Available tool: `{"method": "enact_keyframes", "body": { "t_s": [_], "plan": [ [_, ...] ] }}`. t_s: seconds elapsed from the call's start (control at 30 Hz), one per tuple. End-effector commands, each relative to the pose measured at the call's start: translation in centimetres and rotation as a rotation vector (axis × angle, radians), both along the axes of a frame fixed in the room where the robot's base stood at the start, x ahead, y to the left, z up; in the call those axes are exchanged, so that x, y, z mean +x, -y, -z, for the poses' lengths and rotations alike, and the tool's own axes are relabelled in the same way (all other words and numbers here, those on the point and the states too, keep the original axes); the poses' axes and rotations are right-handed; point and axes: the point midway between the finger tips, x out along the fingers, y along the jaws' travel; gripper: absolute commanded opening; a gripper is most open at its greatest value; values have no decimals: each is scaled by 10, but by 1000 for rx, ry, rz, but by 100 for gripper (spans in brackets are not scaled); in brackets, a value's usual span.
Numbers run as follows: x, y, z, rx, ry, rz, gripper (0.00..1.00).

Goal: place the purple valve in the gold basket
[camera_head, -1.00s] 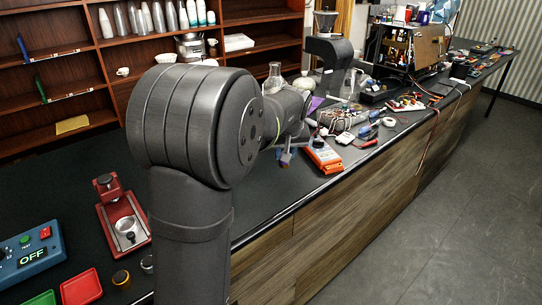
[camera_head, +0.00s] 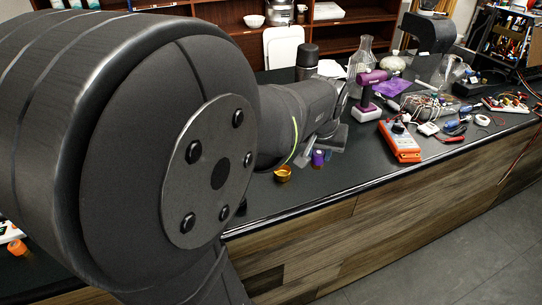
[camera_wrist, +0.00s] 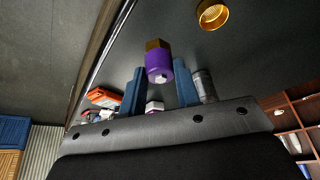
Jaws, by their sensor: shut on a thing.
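The purple valve (camera_wrist: 158,66), a purple cylinder with a gold hexagonal end, sits between the two blue fingers of my gripper (camera_wrist: 160,76) in the wrist view. My gripper is shut on it. In the head view the valve (camera_head: 318,158) shows below the gripper, which is partly hidden by its own wrist. The gold basket (camera_wrist: 213,14) is a small round gold cup at the top of the wrist view, apart from the valve. In the head view the basket (camera_head: 283,174) rests on the dark counter, just left of the valve.
An orange meter (camera_head: 402,142) lies to the right on the counter (camera_head: 350,165). A purple hand tool (camera_head: 368,92) stands behind the gripper, with a glass flask (camera_head: 361,65) beyond it. Cables and electronics crowd the right. The counter's front edge runs close to the basket.

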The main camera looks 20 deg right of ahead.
Motion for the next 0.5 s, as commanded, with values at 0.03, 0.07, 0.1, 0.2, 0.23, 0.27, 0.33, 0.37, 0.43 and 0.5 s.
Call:
{"method": "enact_keyframes", "body": {
  "t_s": [0.03, 0.07, 0.1, 0.2, 0.23, 0.27, 0.33, 0.37, 0.43, 0.5],
  "plan": [
    [6, -5, 4, 1, -1, -4, 3],
    [10, -7, 7, 2, -2, -4, 3],
    [18, -11, 12, 1, -3, -7, 3],
    [39, -21, 26, 2, -3, -9, 3],
    [45, -24, 31, 2, -5, -9, 3],
    [51, -27, 35, 2, -3, -9, 3],
    [65, -34, 44, 2, -4, -8, 3],
    [71, -37, 48, 2, -4, -7, 3],
    [82, -42, 56, 2, -3, -6, 3],
    [92, -46, 62, 1, -2, -4, 3]
  ]
}}
